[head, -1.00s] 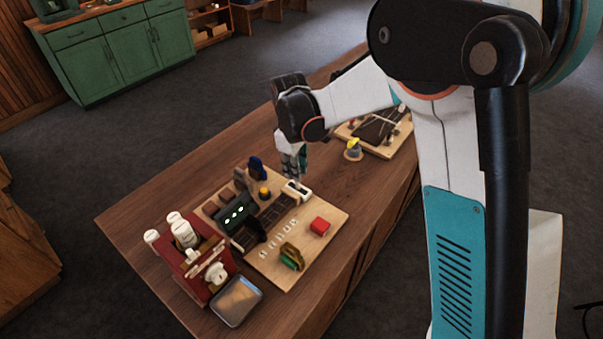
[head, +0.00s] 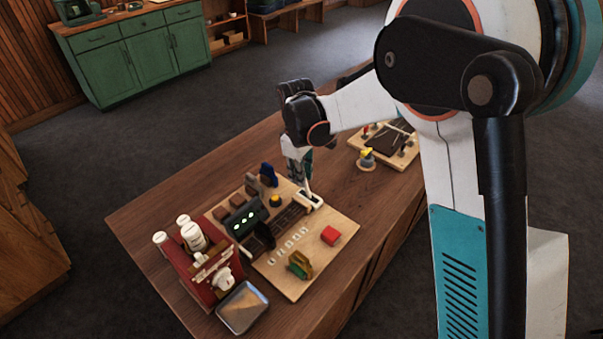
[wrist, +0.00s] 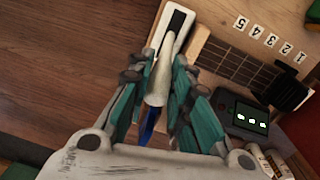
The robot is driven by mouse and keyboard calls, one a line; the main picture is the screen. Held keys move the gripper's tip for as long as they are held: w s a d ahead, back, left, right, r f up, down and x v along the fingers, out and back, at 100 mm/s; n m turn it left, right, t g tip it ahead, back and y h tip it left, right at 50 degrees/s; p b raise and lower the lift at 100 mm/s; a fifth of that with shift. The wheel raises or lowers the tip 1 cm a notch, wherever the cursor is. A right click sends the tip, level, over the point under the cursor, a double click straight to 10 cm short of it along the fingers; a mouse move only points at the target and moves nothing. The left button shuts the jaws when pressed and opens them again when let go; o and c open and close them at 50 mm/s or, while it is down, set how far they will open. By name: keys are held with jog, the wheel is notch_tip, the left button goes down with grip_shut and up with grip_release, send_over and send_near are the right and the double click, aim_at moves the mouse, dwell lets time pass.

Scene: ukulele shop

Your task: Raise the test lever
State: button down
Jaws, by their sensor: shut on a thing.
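The test lever is a pale, tapered stick (wrist: 157,88) that rises from a white block with a dark slot (wrist: 173,32). In the head view this slotted block (head: 310,201) sits on the wooden board's far right part, and a short piece of the lever (head: 307,187) shows above it. My gripper (wrist: 160,76) is shut on the lever, with a teal and grey finger on each side of it. In the head view my gripper (head: 301,172) is just above the block and partly hides the lever.
A red rack with white bottles (head: 193,237) and a metal tray (head: 242,307) stand in front. A second board (head: 384,146) lies behind right.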

jog(key=c, duration=1.8)
grip_release()
jog(key=shift+w+a, duration=0.1)
jog(key=o, duration=0.3)
jog(key=shift+w+f, duration=0.15)
jog(key=shift+o, duration=0.2)
jog(key=r, duration=1.2)
jog(key=shift+s+a, duration=0.2)
jog(key=shift+s, duration=0.2)
